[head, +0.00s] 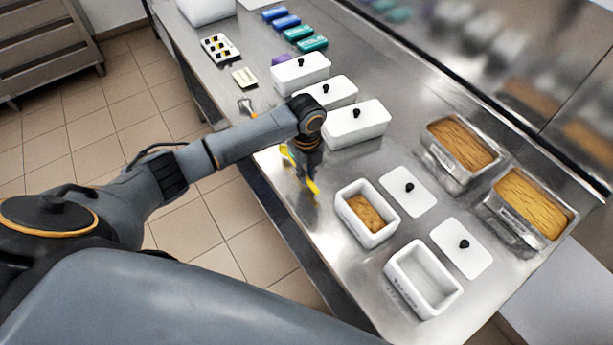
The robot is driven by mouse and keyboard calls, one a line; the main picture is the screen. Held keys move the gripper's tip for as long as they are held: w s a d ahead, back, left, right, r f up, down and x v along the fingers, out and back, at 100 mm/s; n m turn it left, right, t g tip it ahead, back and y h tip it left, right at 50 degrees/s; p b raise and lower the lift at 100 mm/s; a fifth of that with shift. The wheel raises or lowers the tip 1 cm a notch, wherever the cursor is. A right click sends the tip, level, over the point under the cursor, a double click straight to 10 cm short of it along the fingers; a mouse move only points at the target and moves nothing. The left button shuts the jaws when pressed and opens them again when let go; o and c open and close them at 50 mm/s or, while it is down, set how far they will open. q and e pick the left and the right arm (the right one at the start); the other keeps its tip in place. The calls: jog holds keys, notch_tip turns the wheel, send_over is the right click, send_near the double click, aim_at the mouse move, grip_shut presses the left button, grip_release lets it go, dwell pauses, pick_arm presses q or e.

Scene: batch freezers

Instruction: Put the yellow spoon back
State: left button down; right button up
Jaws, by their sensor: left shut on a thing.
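The yellow spoon (313,187) shows in the head view near the front edge of the steel table, partly hidden behind my left gripper. Yellow shows on both sides of the fingers. My left gripper (302,172) points down and is shut on the yellow spoon. I cannot tell whether the spoon touches the table. My right gripper is not in view.
An open white tub (347,217) with brown content and an empty white tub (402,291) stand right of my gripper, their lids beside them. Lidded white tubs (357,124) stand behind. Steel pans (432,160) line the far side. A small orange-handled tool (246,107) lies farther left.

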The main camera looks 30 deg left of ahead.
pick_arm(q)
jog(key=shift+s+d+f, duration=0.1)
jog(key=shift+f, duration=1)
jog(key=shift+f, duration=0.1)
jog(key=c, duration=1.4)
grip_release()
jog(key=shift+o, duration=0.2)
notch_tip(320, 180, up, 12)
jog(key=b, duration=0.2)
